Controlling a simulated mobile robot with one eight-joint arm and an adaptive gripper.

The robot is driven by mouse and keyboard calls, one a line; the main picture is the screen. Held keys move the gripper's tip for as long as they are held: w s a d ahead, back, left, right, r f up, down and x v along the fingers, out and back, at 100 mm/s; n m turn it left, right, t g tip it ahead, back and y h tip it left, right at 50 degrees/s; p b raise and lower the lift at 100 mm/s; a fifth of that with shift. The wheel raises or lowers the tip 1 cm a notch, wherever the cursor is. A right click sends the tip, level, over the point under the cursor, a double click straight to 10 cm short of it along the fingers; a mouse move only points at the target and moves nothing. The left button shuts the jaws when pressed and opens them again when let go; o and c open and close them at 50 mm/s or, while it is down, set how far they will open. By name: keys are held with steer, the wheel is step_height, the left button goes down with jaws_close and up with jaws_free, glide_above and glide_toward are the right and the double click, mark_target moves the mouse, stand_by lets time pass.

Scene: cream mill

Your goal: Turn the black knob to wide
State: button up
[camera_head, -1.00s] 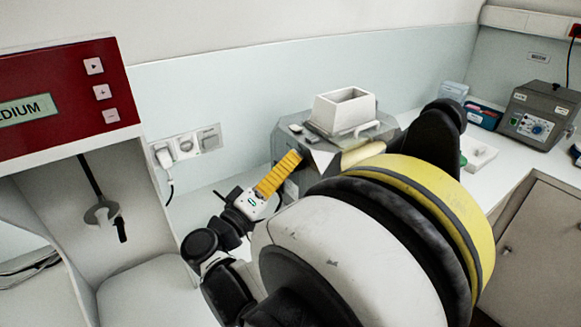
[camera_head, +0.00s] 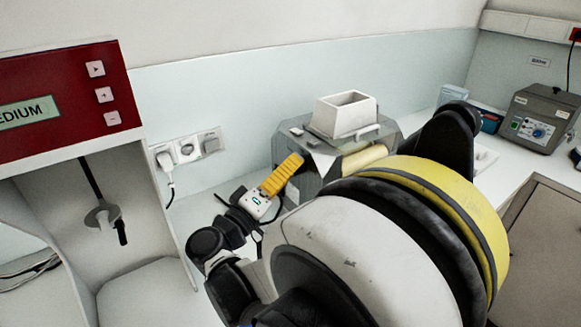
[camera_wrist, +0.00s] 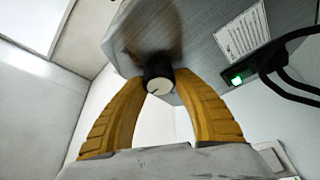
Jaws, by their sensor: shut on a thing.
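The black knob (camera_wrist: 158,84) shows in the wrist view, round with a pale face and a short line mark on it. It sits on the grey side of the mill (camera_wrist: 207,52). My gripper (camera_wrist: 158,80) has its two yellow fingers on either side of the knob, shut on it. In the head view the gripper (camera_head: 287,168) reaches the left side of the mill (camera_head: 300,150), and the knob is hidden there. No setting marks around the knob can be made out.
A white hopper (camera_head: 345,112) stands on top of the mill. A lit green switch (camera_wrist: 236,79), a black cable (camera_wrist: 290,92) and a printed label (camera_wrist: 243,32) are right of the knob. A red-fronted machine (camera_head: 70,100) reading "EDIUM" stands at left.

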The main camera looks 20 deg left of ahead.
steer(key=shift+r, duration=0.1)
steer(key=n+g+y+p, duration=0.1)
steer(key=n, duration=0.2)
steer(key=n+p, duration=0.1)
steer(key=n, duration=0.3)
steer(key=shift+g+y+p, duration=0.35)
steer(key=shift+g+y, duration=0.05)
steer(key=n+g+p, duration=0.1)
steer(key=n+g, duration=0.1)
steer(key=n, duration=0.2)
steer(key=shift+p, duration=0.4)
steer(key=shift+f, duration=0.2)
steer(key=o, duration=1.2)
steer(key=shift+w, duration=0.1)
